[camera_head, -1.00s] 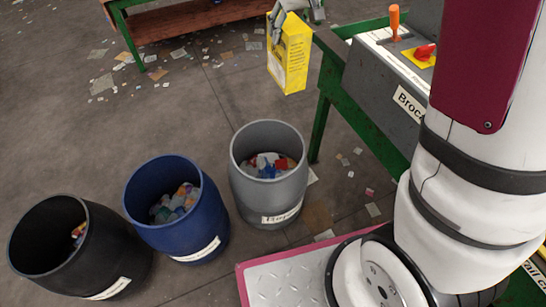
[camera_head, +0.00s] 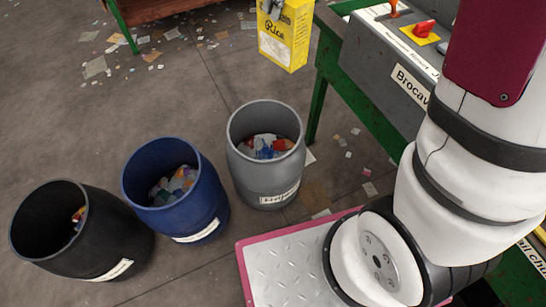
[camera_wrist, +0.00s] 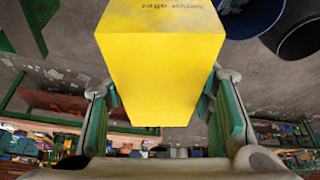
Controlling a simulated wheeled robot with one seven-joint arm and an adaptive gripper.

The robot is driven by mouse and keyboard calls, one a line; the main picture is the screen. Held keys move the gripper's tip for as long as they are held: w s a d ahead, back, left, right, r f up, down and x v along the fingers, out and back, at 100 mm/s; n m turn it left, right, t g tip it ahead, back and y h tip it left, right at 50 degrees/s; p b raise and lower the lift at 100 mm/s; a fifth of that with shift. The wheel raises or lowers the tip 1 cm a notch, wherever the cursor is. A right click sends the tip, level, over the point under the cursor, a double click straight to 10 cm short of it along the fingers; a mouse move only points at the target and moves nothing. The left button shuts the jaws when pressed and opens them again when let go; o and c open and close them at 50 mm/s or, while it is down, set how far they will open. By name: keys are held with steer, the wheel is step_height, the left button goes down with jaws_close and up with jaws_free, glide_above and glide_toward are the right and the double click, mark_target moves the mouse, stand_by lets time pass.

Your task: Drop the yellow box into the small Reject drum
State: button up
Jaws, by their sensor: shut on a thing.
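The yellow box (camera_head: 286,38), printed "Rice", hangs upright at the top of the head view, beyond the drums and above the floor. My gripper (camera_head: 272,6) is shut on its upper part, partly cut off by the frame's top. In the wrist view the box (camera_wrist: 160,70) fills the middle, with a finger on either side. A grey drum (camera_head: 262,178) stands nearest below the box, with a blue drum (camera_head: 185,222) and a black drum (camera_head: 105,245) to its left. All are open-topped with mixed scraps inside. Their white labels are too blurred to read surely.
A green-framed bench (camera_head: 365,105) with a grey control box (camera_head: 385,55), red knob and orange lever stands right of the box. A brown-topped table (camera_head: 165,14) is at top left. Scraps litter the floor; the floor between box and drums is otherwise clear.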

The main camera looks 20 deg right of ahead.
steer(key=shift+f, duration=0.1)
steer(key=s+d+f+b+x, duration=0.1)
steer(key=d+b+x, duration=0.1)
steer(key=b+x, duration=1)
steer(key=s+d+f+b+x, duration=0.1)
steer(key=s+d+b+x, duration=0.1)
steer(key=b+x, duration=1)
steer(key=s+d+f+b+x, duration=0.1)
steer(key=s+d+b+x, duration=0.1)
steer(key=b+x, duration=1)
steer(key=x, duration=0.8)
steer(key=shift+d+f, duration=0.15)
steer(key=shift+f, duration=0.25)
steer(key=shift+s, duration=0.15)
steer(key=o, duration=1)
steer(key=shift+r, duration=0.15)
steer(key=v, duration=1.1)
steer(key=shift+s+d+r, duration=0.15)
steer(key=shift+r, duration=0.2)
